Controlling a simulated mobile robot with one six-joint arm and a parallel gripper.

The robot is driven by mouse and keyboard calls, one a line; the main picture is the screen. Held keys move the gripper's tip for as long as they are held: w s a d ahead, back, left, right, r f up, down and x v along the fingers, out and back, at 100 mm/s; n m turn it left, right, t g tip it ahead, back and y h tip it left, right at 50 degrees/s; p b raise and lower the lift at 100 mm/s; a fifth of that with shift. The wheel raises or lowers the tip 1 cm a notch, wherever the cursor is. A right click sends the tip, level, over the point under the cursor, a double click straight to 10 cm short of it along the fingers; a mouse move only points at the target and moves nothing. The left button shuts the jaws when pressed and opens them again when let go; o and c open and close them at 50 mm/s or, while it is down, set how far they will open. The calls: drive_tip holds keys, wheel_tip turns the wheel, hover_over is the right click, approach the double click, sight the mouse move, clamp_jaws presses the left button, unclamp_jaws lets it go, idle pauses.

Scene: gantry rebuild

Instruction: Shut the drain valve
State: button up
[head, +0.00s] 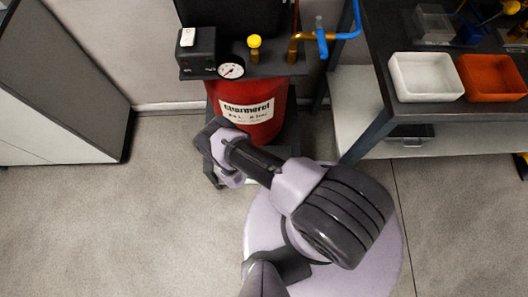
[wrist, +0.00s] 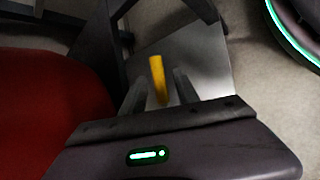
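A yellow handle (wrist: 157,78), which looks like the drain valve's lever, shows in the wrist view beside the red tank. My gripper (wrist: 159,90) is open, with one finger on each side of the handle and a visible gap on both sides. I cannot tell how deep the handle sits between the fingers. The valve body and its pipe are hidden. In the head view, the end of my arm is low in front of the red tank (head: 258,120), and the yellow handle is out of sight there.
On top of the tank unit are a gauge (head: 231,68), a yellow knob (head: 254,42), a black box (head: 196,50) and a blue-handled fitting (head: 322,40). A workbench (head: 470,112) with white and orange trays stands right.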

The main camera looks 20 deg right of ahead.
drive_tip(key=p+v, duration=0.5)
drive_tip(key=v, duration=1.2)
drive_tip(key=shift+s, duration=0.15)
drive_tip(key=shift+a+r, duration=0.15)
drive_tip(key=shift+a, duration=0.05)
